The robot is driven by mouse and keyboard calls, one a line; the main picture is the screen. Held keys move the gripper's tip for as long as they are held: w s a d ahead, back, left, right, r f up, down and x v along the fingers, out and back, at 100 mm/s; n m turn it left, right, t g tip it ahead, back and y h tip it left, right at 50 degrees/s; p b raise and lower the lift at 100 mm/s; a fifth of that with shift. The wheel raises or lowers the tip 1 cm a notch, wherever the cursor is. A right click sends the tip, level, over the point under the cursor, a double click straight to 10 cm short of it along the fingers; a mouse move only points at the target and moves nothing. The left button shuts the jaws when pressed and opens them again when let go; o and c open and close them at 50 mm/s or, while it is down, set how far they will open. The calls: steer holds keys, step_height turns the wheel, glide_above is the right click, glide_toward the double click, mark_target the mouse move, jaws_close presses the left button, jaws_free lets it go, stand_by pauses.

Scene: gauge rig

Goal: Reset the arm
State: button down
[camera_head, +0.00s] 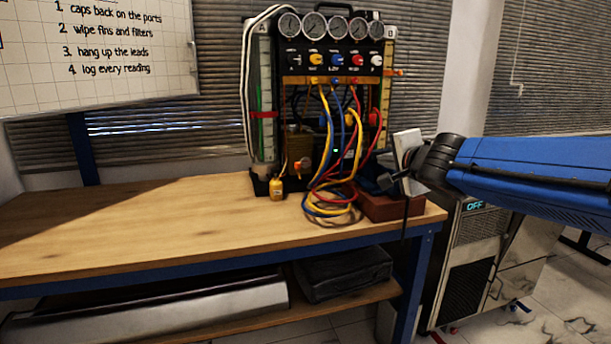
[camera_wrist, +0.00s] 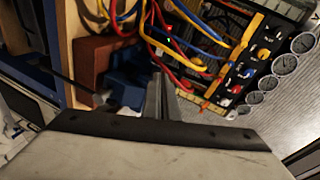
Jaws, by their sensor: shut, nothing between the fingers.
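My blue arm (camera_head: 530,180) reaches in from the right in the head view. My gripper (camera_head: 388,180) is in front of the rig's lower right side, over the right end of the workbench (camera_head: 150,225). In the wrist view its narrow dark fingers (camera_wrist: 160,95) are together with nothing between them. The gauge rig (camera_head: 335,60) stands upright at the back of the bench, with a row of round dials, coloured knobs and two tall side tubes. Part of its lower right is hidden behind my gripper.
Coiled yellow, blue and red hoses (camera_head: 335,205) lie before the rig. A small yellow bottle (camera_head: 277,188) stands left of them, and a reddish-brown block (camera_head: 390,208) sits at the bench's right end. A cabinet reading OFF (camera_head: 470,250) stands right. The bench's left half is clear.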

steer(key=s+d+f+n+g+h, duration=0.45)
steer(key=s+d+f, duration=0.65)
steer(key=s, duration=0.3)
steer(key=s+a+f+n+g+y, duration=0.1)
steer(key=s+f+n+g, duration=0.1)
steer(key=s+f+n, duration=0.2)
steer(key=s+a+f+n+g+y, duration=0.1)
steer(key=s+f+n+g, duration=0.2)
steer(key=s+f, duration=0.7)
steer(key=s+n, duration=0.2)
steer(key=s, duration=0.3)
steer(key=shift+s+f, duration=0.25)
steer(key=shift+s, duration=0.05)
